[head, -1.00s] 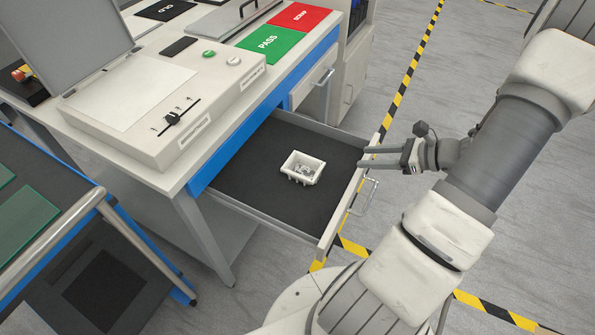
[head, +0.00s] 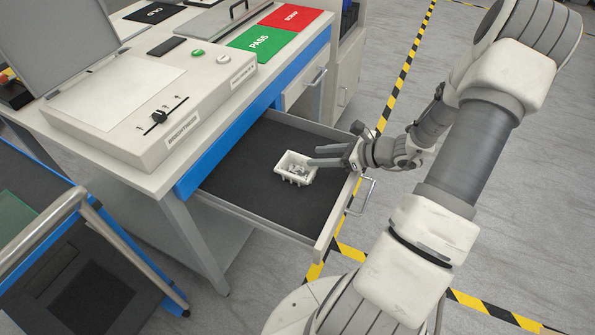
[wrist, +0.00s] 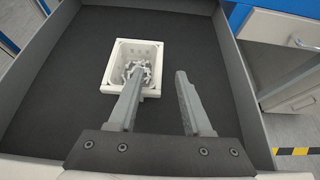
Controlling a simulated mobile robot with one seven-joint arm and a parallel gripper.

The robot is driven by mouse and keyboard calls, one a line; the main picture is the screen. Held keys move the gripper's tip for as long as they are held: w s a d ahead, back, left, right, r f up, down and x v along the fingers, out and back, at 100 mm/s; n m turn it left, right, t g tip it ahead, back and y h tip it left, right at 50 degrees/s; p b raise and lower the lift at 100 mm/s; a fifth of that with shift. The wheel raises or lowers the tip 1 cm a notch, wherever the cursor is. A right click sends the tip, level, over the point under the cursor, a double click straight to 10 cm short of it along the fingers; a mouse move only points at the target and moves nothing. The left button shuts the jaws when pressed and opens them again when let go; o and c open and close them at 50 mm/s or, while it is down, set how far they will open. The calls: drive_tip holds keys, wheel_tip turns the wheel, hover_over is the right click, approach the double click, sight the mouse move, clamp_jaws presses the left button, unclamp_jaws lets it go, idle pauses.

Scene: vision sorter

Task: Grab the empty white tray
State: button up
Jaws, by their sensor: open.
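A small white tray (head: 284,174) sits in the open drawer (head: 250,192), on its dark lining. It is not empty: several small grey-white pieces (head: 297,170) lie in it, and they also show in the wrist view (wrist: 138,72). My gripper (head: 313,156) is open with nothing between its fingers. It reaches over the drawer's front edge, its fingertips close to the tray's right side. In the wrist view, the left finger of my gripper (wrist: 158,78) overlaps the near part of the tray (wrist: 118,56) and hides some of it. I cannot tell whether they touch.
The drawer's front panel (head: 335,215) and handle (head: 368,195) lie below my arm. The workbench (head: 150,165) with its blue edge stands above the drawer's left side. Green PASS (head: 258,42) and red SCRAP (head: 291,17) mats lie on top. The drawer floor around the tray is clear.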

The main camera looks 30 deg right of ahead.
sight(305, 157)
drive_tip(key=b+x, duration=0.1)
drive_tip(key=x, duration=0.3)
drive_tip(key=shift+a, duration=0.15)
clamp_jaws()
